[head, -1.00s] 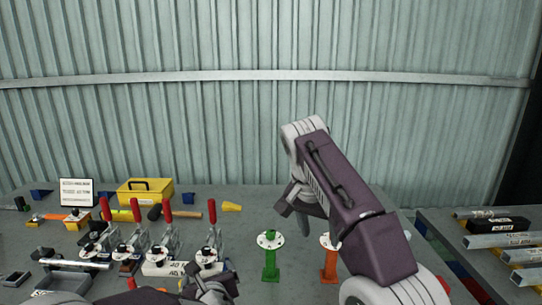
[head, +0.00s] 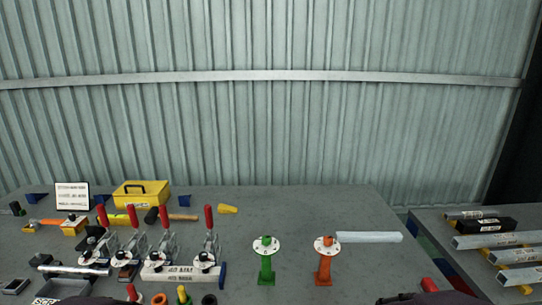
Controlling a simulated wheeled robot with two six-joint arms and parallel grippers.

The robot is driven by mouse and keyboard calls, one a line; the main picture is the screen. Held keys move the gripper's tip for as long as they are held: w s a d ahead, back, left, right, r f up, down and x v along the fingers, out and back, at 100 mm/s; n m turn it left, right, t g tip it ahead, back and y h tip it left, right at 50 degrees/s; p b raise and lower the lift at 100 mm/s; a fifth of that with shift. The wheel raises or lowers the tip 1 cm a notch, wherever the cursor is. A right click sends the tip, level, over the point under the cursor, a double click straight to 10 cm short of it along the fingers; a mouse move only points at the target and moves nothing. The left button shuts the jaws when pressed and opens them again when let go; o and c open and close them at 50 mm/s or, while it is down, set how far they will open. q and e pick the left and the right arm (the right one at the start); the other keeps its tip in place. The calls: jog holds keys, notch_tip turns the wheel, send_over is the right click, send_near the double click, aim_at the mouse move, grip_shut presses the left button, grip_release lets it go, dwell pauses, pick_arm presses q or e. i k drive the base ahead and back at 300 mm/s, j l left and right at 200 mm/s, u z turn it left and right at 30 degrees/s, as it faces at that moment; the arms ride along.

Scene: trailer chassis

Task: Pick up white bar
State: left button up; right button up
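A pale white bar (head: 368,237) extends to the right from the orange stand (head: 325,262) on the grey table. Its left end meets or passes behind the stand's round white top, and I cannot tell whether they touch. A white block with dark lettering (head: 180,273) lies below the red-handled clamps at left of centre. Neither gripper shows in the head view. Only dark parts of my arms show at the bottom edge, so I cannot see what the grippers hold.
A green stand (head: 266,262) is left of the orange one. Several red-handled clamps (head: 165,245) crowd the left side, with a yellow toolbox (head: 141,193) behind. A side table (head: 470,268) at right holds several metal bars (head: 505,240). The table behind the stands is clear.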

aim_at(344, 236)
jog(key=i+l+z, duration=1.1)
jog(key=i+z, duration=0.15)
